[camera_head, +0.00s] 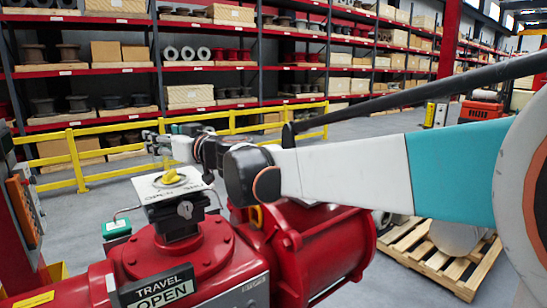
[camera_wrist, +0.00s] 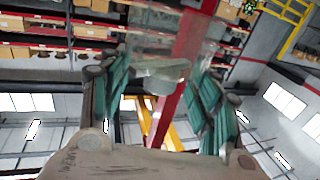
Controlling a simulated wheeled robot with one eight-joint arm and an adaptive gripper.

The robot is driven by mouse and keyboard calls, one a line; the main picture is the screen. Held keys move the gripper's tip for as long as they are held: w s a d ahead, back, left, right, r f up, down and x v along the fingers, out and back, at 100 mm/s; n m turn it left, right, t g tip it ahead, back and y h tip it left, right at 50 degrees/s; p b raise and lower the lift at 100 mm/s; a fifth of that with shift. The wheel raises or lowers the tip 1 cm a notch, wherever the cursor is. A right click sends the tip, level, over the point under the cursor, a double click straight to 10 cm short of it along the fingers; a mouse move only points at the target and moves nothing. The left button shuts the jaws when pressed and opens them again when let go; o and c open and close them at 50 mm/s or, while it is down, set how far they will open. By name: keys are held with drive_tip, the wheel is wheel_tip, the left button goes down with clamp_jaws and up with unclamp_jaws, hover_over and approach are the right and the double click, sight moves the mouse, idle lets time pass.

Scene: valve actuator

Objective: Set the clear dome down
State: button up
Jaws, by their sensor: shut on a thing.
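The clear dome (camera_wrist: 165,74) shows in the wrist view as a pale see-through shape between the two teal-padded fingers of my gripper (camera_wrist: 160,85). My gripper is shut on it. In the head view my gripper (camera_head: 160,143) is above and beside the white indicator plate (camera_head: 150,190) on the red valve actuator (camera_head: 190,262). I cannot make out the dome's outline clearly in the head view.
A yellow railing (camera_head: 78,160) runs behind the actuator, with loaded shelves (camera_head: 110,68) beyond. A green-topped box (camera_head: 116,229) sits left of the plate's mount. A "TRAVEL OPEN" sign (camera_head: 158,290) is in front. A wooden pallet (camera_head: 455,270) lies on the floor at right.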

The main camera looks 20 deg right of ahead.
sight(170, 172)
drive_tip(key=shift+s+f, duration=0.2)
drive_tip(key=shift+f, duration=2.15)
drive_tip(key=shift+f, duration=0.2)
drive_tip(key=o, duration=1.1)
drive_tip(key=shift+o, duration=0.2)
drive_tip(key=shift+r, duration=0.1)
